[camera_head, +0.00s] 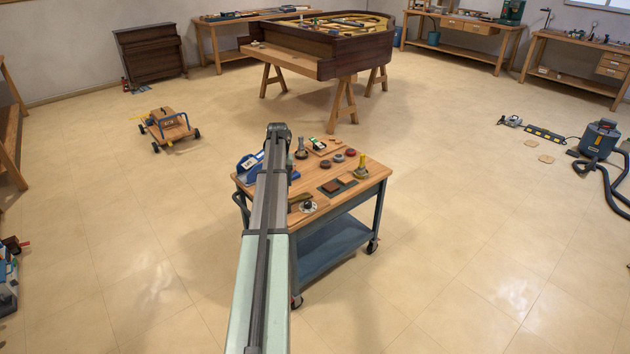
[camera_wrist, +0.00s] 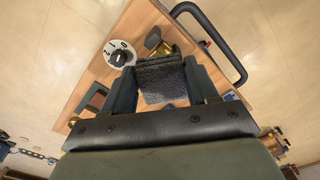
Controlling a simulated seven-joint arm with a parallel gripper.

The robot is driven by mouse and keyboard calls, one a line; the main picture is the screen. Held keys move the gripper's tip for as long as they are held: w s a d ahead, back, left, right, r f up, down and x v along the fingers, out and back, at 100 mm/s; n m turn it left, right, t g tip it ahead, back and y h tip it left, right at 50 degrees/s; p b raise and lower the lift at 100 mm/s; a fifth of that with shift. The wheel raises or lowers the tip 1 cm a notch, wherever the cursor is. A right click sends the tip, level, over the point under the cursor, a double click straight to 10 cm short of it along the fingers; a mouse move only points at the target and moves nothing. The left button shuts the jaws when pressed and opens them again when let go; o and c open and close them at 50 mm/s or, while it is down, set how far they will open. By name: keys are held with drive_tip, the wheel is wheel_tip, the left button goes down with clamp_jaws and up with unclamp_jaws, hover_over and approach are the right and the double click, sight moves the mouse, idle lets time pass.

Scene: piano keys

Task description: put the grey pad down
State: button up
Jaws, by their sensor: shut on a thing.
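In the wrist view my gripper (camera_wrist: 165,82) is shut on the grey pad (camera_wrist: 163,82), a dark, rough-textured block between the two fingers. The pad is over the wooden top (camera_wrist: 137,22) of the cart; I cannot tell whether it touches the top. A round white dial (camera_wrist: 119,53) with a black knob lies left of the pad, and a brass piece with a dark handle (camera_wrist: 155,39) is just beyond it. In the head view my arm hides the gripper and the pad above the cart's left part.
A black handle (camera_wrist: 231,52) rims one edge. A piano frame (camera_head: 330,50) stands behind.

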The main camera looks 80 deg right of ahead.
drive_tip(key=s+d+f+m, duration=0.1)
drive_tip(key=s+d+f, duration=0.2)
drive_tip(key=s+d, duration=0.75)
drive_tip(key=d+f, duration=0.1)
drive_tip(key=d, duration=1.4)
drive_tip(key=shift+m, duration=0.3)
drive_tip(key=shift+a+f, duration=0.1)
drive_tip(key=shift+f, duration=4.9)
drive_tip(key=shift+f, duration=0.1)
drive_tip(key=o, duration=1.1)
wheel_tip(320, 180, up, 12)
drive_tip(key=shift+a, duration=0.1)
